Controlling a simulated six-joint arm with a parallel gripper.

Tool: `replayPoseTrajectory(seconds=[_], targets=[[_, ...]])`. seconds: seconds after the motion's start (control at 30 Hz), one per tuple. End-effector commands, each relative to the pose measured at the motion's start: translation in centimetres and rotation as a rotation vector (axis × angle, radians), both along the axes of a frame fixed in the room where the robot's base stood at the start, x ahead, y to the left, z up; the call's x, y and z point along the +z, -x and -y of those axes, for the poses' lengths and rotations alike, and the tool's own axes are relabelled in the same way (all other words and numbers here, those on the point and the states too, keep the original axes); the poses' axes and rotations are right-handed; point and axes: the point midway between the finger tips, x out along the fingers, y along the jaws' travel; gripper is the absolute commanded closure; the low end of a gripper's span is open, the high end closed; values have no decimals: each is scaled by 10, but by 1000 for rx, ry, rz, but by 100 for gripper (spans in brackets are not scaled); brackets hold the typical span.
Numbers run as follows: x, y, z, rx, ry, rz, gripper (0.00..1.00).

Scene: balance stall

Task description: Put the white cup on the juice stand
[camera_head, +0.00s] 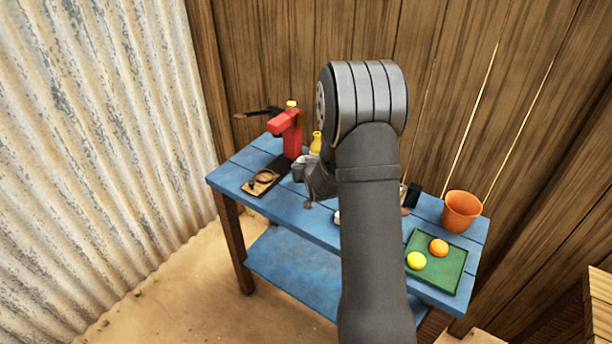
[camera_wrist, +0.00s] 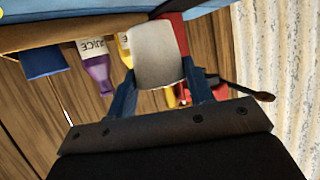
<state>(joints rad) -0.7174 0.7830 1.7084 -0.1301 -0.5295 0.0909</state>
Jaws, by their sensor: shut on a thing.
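The white cup (camera_wrist: 158,50) is between the fingers of my gripper (camera_wrist: 160,76) in the wrist view, and the gripper is shut on it. In the head view my gripper (camera_head: 303,170) is above the blue table, just right of the red juice stand (camera_head: 292,138) with its dark base (camera_head: 276,174). The cup is hard to make out there, as my wrist and arm cover much of that area. Part of the red stand (camera_wrist: 172,18) shows behind the cup in the wrist view.
A wooden board (camera_head: 250,187) with a round item lies left on the blue table (camera_head: 230,172). A yellow bottle (camera_head: 316,141) stands behind my gripper. An orange pot (camera_head: 461,212) and green tray (camera_head: 448,277) with two fruits are at right. The wrist view shows a purple juice bottle (camera_wrist: 97,68).

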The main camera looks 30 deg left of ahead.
Motion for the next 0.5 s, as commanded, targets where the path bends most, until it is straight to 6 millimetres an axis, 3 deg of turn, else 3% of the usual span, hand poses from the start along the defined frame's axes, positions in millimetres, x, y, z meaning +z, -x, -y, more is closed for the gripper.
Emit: replayPoseTrajectory(seconds=[0.17, 0.5], targets=[[-7, 1, -7, 0, 0, 0, 75], [-44, 1, -6, 0, 0, 0, 75]])
